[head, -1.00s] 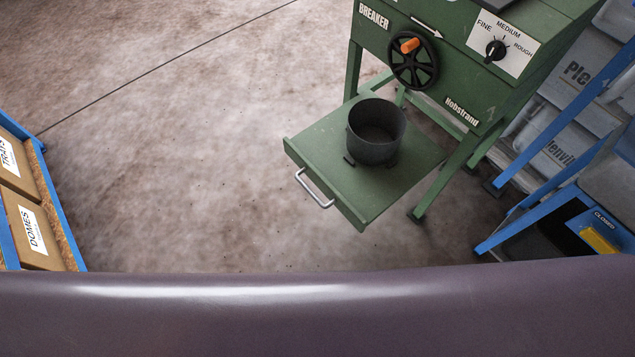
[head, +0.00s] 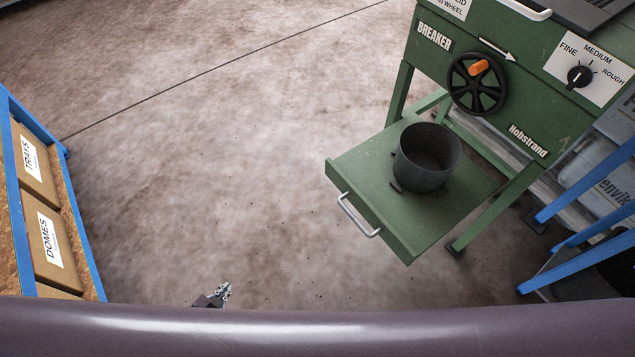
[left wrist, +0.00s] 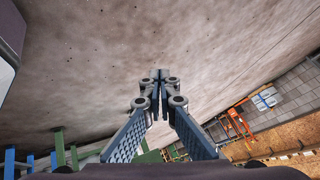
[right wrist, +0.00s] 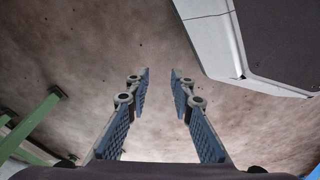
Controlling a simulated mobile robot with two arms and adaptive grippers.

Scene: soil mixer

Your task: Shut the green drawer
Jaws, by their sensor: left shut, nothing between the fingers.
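The green drawer (head: 445,215) is pulled out from under the green machine, with its silver bar handle (head: 358,215) at its front left edge. A dark grey pot (head: 427,160) stands upright on the drawer between small dark brackets. My left gripper (head: 224,291) shows low in the head view, left of the drawer and well apart from it. In the left wrist view its fingers (left wrist: 160,76) are together with nothing between them. My right gripper (right wrist: 160,74) is open and empty in the right wrist view, over bare floor; it is not in the head view.
The green machine (head: 510,90) has a black crank wheel (head: 477,84) with an orange knob and stands on green legs. A blue-framed shelf (head: 80,225) with cardboard boxes is at the left. Blue frames (head: 575,262) stand at the right. The floor between is clear.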

